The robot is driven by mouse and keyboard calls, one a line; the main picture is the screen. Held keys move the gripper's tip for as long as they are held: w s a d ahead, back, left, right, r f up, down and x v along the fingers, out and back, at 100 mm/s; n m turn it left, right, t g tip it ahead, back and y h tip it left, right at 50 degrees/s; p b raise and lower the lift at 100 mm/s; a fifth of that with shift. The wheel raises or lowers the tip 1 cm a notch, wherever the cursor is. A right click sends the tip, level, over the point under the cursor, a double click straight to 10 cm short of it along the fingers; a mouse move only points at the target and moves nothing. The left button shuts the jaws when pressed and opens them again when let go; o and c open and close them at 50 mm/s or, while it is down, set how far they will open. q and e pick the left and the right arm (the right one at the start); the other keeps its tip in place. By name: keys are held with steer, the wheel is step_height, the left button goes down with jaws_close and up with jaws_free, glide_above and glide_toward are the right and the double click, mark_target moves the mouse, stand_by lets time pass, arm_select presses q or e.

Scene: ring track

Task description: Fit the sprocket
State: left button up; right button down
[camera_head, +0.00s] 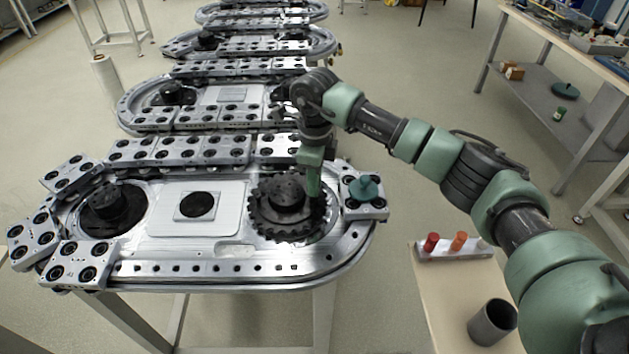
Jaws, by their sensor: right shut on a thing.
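The dark toothed sprocket (272,224) lies flat at the right end of the nearest ring track (215,252), around or over the hub there; I cannot tell how deep it sits. My right gripper (314,190) reaches down from above and is shut on the sprocket at its right side. The fingertips are partly hidden against the dark metal. A second dark round hub (112,208) is at the track's left end. My left gripper is not in view.
Linked carriages (180,151) line the track's back and left side. A green knob (364,187) sits on a carriage just right of the sprocket. A side table holds a peg block (455,250) and a grey cup (492,322). More tracks stand behind.

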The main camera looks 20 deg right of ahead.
steer(key=shift+f, duration=0.3)
steer(key=c, duration=1.5)
jaws_free()
steer(key=shift+o, duration=0.9)
steer(key=shift+s+f, duration=0.1)
step_height(320, 180, up, 8)
steer(key=shift+r+b, duration=0.1)
steer(key=shift+b, duration=0.95)
